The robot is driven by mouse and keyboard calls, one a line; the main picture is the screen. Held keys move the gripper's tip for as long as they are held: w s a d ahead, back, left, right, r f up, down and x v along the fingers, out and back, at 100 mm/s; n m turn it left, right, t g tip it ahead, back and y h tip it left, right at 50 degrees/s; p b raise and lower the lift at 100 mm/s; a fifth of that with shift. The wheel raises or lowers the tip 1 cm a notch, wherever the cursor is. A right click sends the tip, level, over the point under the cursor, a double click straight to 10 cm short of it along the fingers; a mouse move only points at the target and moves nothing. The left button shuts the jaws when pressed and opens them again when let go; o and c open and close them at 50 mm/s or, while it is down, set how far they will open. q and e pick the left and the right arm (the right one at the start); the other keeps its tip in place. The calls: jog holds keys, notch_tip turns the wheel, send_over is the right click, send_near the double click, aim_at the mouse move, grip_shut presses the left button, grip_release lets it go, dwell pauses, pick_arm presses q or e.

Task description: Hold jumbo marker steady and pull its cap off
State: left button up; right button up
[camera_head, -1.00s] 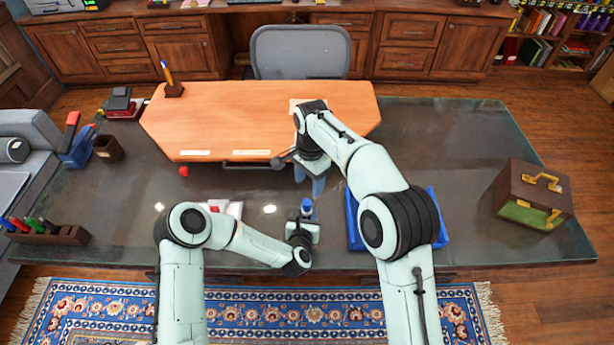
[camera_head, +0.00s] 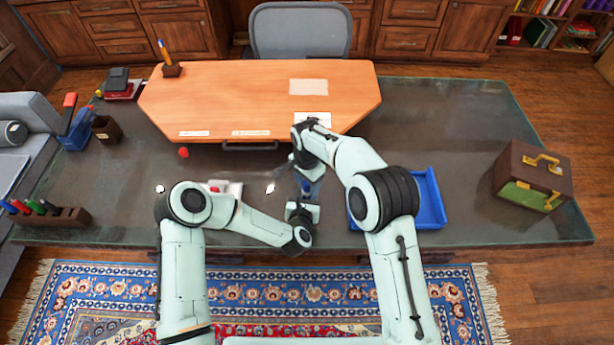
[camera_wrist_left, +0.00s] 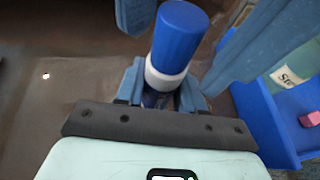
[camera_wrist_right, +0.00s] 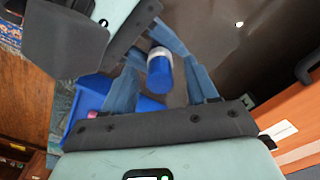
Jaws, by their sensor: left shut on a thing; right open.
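The jumbo marker has a blue cap (camera_wrist_left: 178,38) and a white band below it, standing nearly upright in the left wrist view. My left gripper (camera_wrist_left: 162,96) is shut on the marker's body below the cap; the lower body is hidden. My right gripper (camera_head: 308,180) is above my left gripper (camera_head: 302,207) in the head view. It is open, with its fingers on either side of the cap, which also shows between them in the right wrist view (camera_wrist_right: 160,74). Gaps show beside the cap, so the fingers look apart from it.
A blue tray (camera_head: 432,205) lies right of the grippers; a pink block (camera_wrist_left: 310,118) is in it. A marker rack (camera_head: 60,218) stands at the left edge and a brown case (camera_head: 530,178) at the right. The dark desk (camera_head: 455,135) is clear at the right rear.

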jog(key=shift+c, duration=0.3)
grip_shut()
jog(key=shift+r, duration=0.1)
jog(key=shift+r, duration=0.5)
jog(key=shift+r, duration=0.1)
jog(key=shift+r, duration=0.55)
jog(key=shift+r, duration=0.1)
jog(key=shift+r, duration=0.45)
